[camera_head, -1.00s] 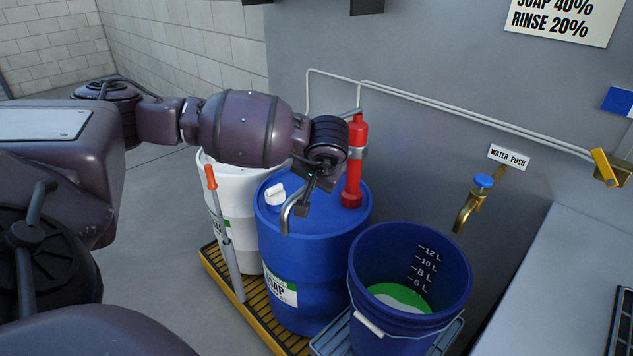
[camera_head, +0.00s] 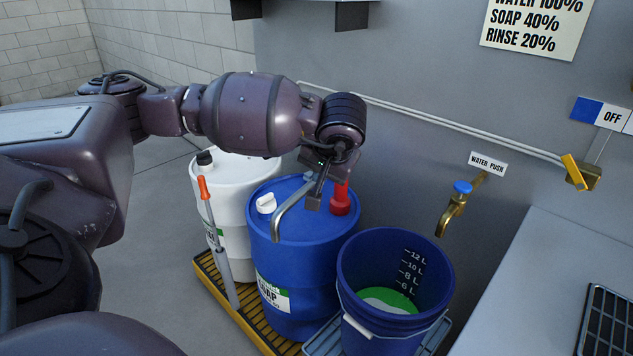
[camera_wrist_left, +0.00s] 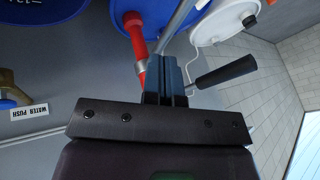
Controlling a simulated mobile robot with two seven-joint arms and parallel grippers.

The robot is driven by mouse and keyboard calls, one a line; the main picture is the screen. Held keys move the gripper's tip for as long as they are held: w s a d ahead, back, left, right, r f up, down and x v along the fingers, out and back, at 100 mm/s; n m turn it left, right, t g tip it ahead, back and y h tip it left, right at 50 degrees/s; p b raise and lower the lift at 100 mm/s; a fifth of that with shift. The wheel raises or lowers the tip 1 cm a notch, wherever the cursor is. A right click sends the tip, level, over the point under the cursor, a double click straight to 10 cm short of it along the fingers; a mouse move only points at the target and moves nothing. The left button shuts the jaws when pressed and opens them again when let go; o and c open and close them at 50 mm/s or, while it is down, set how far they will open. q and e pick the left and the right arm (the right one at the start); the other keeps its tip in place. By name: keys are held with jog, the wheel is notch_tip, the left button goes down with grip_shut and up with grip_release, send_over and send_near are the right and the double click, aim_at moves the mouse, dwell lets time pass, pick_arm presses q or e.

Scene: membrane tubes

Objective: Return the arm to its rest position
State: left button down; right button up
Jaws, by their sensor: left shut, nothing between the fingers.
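My left arm reaches in from the left in the head view. Its left gripper (camera_head: 316,194) hangs over the blue soap drum (camera_head: 300,260), in front of the red pump (camera_head: 342,200) and hiding its upper part. In the left wrist view its dark fingers (camera_wrist_left: 172,82) are shut with nothing between them. The red pump (camera_wrist_left: 136,35) shows beside them there; I cannot tell whether they touch. My right gripper is not in view.
A blue bucket (camera_head: 350,290) with a green patch inside stands right of the drum. A white drum (camera_head: 235,185) stands left, on a yellow pallet (camera_head: 215,275). A brass tap (camera_head: 452,210), wall pipes and a grey counter (camera_head: 530,290) are to the right.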

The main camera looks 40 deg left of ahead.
pick_arm(q)
jog(key=shift+v, duration=0.95)
